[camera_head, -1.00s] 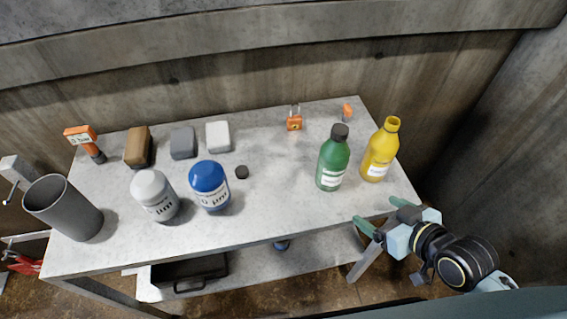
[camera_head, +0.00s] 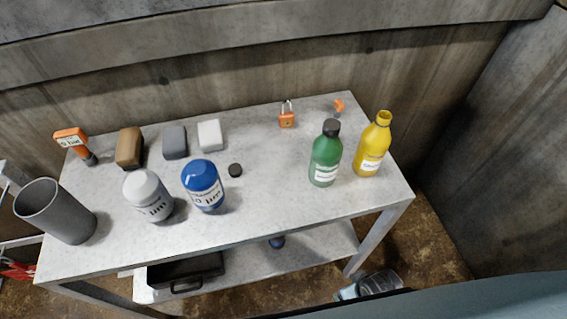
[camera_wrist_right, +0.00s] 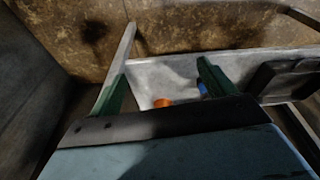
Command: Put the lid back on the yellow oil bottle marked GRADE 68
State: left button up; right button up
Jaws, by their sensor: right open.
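The yellow bottle (camera_head: 373,146) stands upright at the right end of the table, with an open neck and no lid on it. Its white label is too small to read. A small dark round lid (camera_head: 235,170) lies on the tabletop, right of the blue container. My right gripper (camera_wrist_right: 162,68) is open and empty in the wrist view, with its two green fingers apart above the lower shelf. In the head view only a part of my right arm shows low at the right, below the tabletop. My left gripper is not in view.
A green bottle (camera_head: 325,156) with a black cap stands left of the yellow one. Blue (camera_head: 203,186) and grey-white (camera_head: 148,196) containers and a grey cup (camera_head: 57,212) stand at the left. An orange padlock (camera_head: 287,118) is behind.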

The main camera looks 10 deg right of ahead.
jog(key=s+d+f, duration=0.2)
jog(key=s+f, duration=0.6)
jog(key=s+d+f+g, duration=0.1)
jog(key=s+d+f, duration=0.1)
jog(key=s+f, duration=0.6)
jog(key=shift+s+d+f, duration=0.25)
jog(key=shift+s+d, duration=0.05)
jog(key=shift+s, duration=0.3)
